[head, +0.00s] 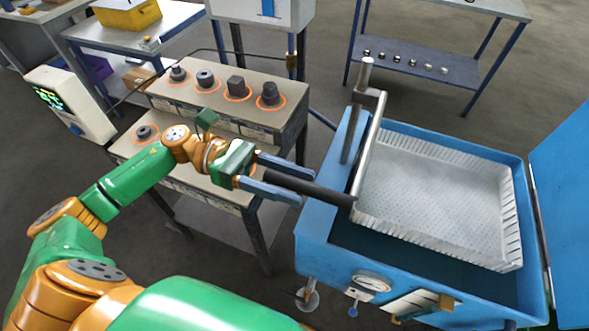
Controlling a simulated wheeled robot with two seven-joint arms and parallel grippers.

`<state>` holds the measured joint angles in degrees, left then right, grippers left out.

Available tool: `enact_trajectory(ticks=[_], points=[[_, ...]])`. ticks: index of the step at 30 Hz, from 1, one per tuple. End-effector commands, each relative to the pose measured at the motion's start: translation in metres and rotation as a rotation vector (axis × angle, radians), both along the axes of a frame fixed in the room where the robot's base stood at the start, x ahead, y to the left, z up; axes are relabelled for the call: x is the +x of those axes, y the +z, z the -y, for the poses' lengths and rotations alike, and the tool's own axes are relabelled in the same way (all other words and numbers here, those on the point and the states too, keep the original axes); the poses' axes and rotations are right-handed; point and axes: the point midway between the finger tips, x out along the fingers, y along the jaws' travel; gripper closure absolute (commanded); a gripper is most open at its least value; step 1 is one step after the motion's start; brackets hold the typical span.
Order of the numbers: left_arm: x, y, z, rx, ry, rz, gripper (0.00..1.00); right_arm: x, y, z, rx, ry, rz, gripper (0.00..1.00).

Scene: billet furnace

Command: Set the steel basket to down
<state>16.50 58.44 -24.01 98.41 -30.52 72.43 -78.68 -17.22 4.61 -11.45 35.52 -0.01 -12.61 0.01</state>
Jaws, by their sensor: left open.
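The steel basket (430,188) is a pale perforated tray with slotted sides. It sits in the opening of a blue tank (325,245), its rim near the tank's top edge. A grey metal lever frame (368,145) rises at the basket's left side, with a black handle (325,192) reaching left from its lower end. My left gripper (308,181) is open, its two fingers on either side of the black handle. I cannot tell whether they touch it. My right gripper is not in view.
A bench with dark metal parts in orange rings (238,88) stands left of the tank. A blue lid (565,200) stands open at the right. A gauge (372,281) is on the tank's front. A shelf table (420,66) stands behind.

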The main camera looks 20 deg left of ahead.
Motion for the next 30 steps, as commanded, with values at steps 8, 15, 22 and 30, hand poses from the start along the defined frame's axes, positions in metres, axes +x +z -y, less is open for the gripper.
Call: enact_trajectory(ticks=[8, 15, 22, 30], points=[[-0.0001, -0.0012, 0.0048, 0.0, 0.001, 0.0, 0.43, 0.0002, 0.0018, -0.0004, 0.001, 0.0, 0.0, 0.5], [0.0, -0.0012, 0.0045, 0.0, 0.001, 0.0, 1.0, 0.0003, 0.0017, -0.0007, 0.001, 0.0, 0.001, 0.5], [0.0001, -0.0011, 0.0044, 0.0, 0.002, 0.0, 1.0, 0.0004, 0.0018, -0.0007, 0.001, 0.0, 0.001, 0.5], [0.0002, -0.001, 0.0044, 0.0, 0.002, 0.0, 1.0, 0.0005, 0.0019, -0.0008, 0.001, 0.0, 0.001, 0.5]])
